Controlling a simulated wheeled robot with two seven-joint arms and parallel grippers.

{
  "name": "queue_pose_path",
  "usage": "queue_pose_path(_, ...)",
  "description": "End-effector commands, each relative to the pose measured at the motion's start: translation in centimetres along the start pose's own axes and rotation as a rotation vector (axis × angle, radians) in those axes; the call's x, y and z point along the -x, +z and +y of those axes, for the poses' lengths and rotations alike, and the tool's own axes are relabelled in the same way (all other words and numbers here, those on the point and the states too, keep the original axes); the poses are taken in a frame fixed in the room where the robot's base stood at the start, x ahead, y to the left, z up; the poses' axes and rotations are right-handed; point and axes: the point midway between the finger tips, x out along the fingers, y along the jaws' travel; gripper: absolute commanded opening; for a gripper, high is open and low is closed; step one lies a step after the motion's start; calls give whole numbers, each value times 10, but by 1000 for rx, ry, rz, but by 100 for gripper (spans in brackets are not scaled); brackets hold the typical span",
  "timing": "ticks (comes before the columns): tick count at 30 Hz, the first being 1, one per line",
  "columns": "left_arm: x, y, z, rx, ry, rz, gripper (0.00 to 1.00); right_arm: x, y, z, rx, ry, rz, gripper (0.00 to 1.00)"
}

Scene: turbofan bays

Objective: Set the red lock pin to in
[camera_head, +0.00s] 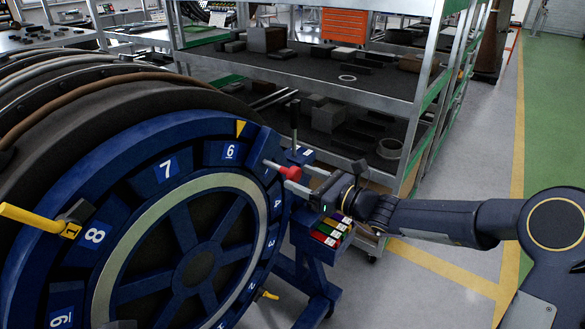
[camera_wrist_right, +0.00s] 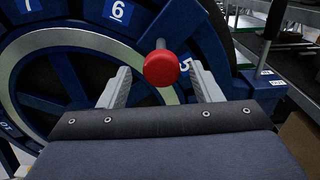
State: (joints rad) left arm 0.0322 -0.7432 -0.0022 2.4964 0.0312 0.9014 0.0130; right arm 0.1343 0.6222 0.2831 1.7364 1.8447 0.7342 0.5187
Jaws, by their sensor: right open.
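The red lock pin (camera_head: 289,172) sticks out from the rim of the blue numbered wheel (camera_head: 150,140), near the number 5. Its round red knob (camera_wrist_right: 161,68) faces my wrist camera, with a grey shaft behind it. My right gripper (camera_head: 290,177) is at the knob, coming from the right. In the right wrist view my right gripper (camera_wrist_right: 162,88) is open, with one grey finger on each side of the knob and gaps between. The knob appears just beyond or level with the fingertips; I cannot tell the exact depth. My left gripper is not in view.
A yellow handle (camera_head: 30,217) sticks out at the wheel's left, and a small yellow one (camera_head: 268,295) is low on its right. A box with coloured blocks (camera_head: 333,231) is below my right gripper. A metal shelf (camera_head: 330,75) stands behind. Floor at right is free.

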Motion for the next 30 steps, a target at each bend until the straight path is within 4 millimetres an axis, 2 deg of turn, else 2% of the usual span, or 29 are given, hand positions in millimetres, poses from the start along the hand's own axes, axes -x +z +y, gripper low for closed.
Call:
queue_pose_path(3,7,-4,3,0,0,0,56,-21,2,0,-1,2,1,58)
queue_pose_path(9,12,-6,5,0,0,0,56,-44,1,0,1,1,2,58)
queue_pose_path(20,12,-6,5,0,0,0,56,-49,0,0,3,0,2,57)
queue_pose_path(30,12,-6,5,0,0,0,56,-48,0,0,3,0,2,13)
